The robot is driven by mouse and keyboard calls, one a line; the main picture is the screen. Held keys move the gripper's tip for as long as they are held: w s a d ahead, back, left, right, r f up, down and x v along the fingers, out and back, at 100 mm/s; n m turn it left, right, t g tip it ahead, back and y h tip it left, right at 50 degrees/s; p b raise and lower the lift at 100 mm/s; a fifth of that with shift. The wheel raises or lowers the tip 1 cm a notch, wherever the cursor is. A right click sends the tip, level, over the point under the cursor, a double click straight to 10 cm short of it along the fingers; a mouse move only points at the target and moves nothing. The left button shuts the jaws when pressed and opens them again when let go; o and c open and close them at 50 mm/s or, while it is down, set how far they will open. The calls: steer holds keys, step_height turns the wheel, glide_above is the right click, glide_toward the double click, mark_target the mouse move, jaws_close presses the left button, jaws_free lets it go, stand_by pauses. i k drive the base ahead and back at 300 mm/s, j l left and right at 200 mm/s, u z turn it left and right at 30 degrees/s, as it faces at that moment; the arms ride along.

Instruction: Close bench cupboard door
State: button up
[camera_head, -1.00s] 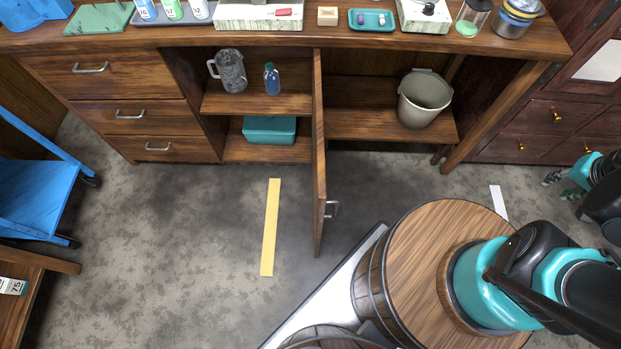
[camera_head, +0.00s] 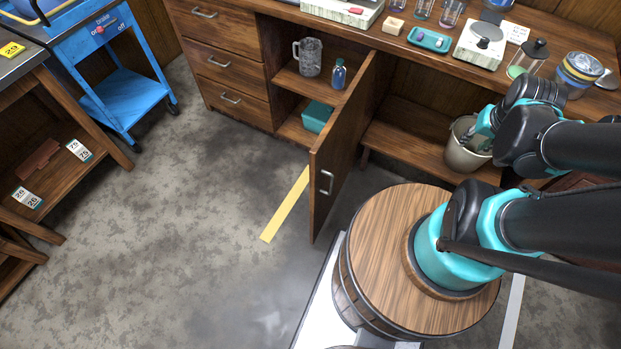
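The cupboard door (camera_head: 340,140) stands open. It sticks out toward me from the upright between the left shelf bay and the right bay, with its silver handle (camera_head: 326,182) near the free edge. The open left bay holds a glass jug (camera_head: 309,57), a small blue bottle (camera_head: 338,75) and a teal box (camera_head: 316,117). My gripper (camera_head: 470,135) is to the right of the door, in front of the grey bucket in this view and apart from the handle. Its fingers are small and partly hidden by my arm, so I cannot tell whether they are open.
The grey bucket (camera_head: 462,155) stands in the right bay. Drawers (camera_head: 230,67) are left of the open bay. A blue cart (camera_head: 125,95) and a wooden shelf unit (camera_head: 60,180) stand at the left. Floor left of the door is clear, apart from a yellow strip (camera_head: 286,205).

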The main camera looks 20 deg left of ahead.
mark_target(332, 154)
steer(key=l+u, duration=0.15)
steer(key=u, duration=0.25)
steer(key=i+l+u, duration=0.1)
steer(key=u, duration=0.35)
steer(key=l+u, duration=0.25)
steer(key=u, duration=0.15)
steer(key=k+l, duration=0.2)
steer(key=l, duration=0.15)
steer(key=k+l, duration=0.2)
steer(key=k+l+z, duration=0.1)
steer(key=l, duration=0.35)
steer(key=k, duration=0.1)
